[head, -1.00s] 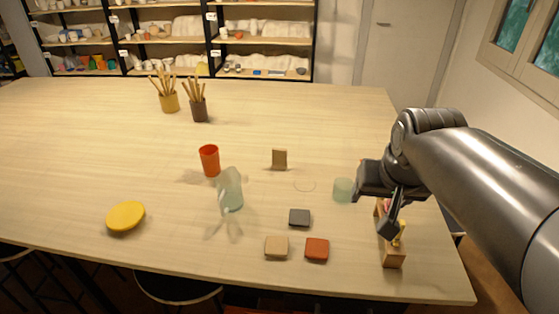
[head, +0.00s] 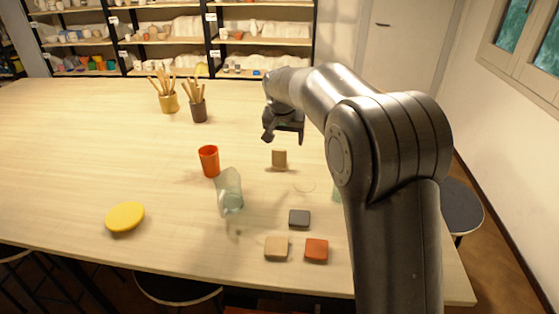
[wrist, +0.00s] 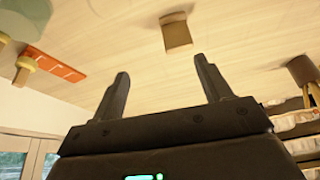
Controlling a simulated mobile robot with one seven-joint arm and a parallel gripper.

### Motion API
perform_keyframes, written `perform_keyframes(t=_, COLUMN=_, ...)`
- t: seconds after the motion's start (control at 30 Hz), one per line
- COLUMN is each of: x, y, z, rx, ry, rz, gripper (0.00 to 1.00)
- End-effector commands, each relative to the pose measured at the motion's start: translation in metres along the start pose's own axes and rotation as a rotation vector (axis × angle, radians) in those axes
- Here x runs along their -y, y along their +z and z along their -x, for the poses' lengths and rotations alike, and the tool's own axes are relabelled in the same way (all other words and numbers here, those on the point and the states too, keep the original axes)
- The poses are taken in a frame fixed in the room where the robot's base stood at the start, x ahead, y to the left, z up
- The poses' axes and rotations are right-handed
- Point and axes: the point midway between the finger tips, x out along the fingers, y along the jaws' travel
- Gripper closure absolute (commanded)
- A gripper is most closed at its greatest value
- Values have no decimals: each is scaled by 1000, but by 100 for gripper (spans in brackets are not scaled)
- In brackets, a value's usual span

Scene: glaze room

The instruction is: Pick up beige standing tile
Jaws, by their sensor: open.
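The beige standing tile (head: 279,159) stands upright on the table near the middle of the head view. It also shows in the wrist view (wrist: 176,34), upside down, just beyond the gap between my fingers. My gripper (head: 283,136) is open and empty. It is in the air above and behind the tile in the head view, apart from it. In the wrist view, my two fingers (wrist: 163,70) are spread wide with nothing between them.
An orange cup (head: 209,161) and a pale glass vessel (head: 230,190) stand left of the tile. A dark tile (head: 299,218), a flat beige tile (head: 276,248) and a red tile (head: 316,250) lie nearer. Brush pots (head: 169,104) stand behind. A yellow disc (head: 125,217) lies left.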

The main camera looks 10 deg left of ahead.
Motion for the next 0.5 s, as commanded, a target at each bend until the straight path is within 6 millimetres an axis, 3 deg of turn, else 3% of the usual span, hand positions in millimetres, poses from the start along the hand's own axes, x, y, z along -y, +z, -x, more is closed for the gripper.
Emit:
perform_keyframes(t=0.03, x=10, y=-3, z=-11, rx=2, ry=3, rz=3, gripper=29)
perform_keyframes(t=0.2, x=29, y=-7, z=-28, rx=1, ry=6, rz=0, gripper=29)
perform_keyframes(t=0.5, x=30, y=-7, z=-63, rx=4, ry=8, rz=-1, gripper=29)
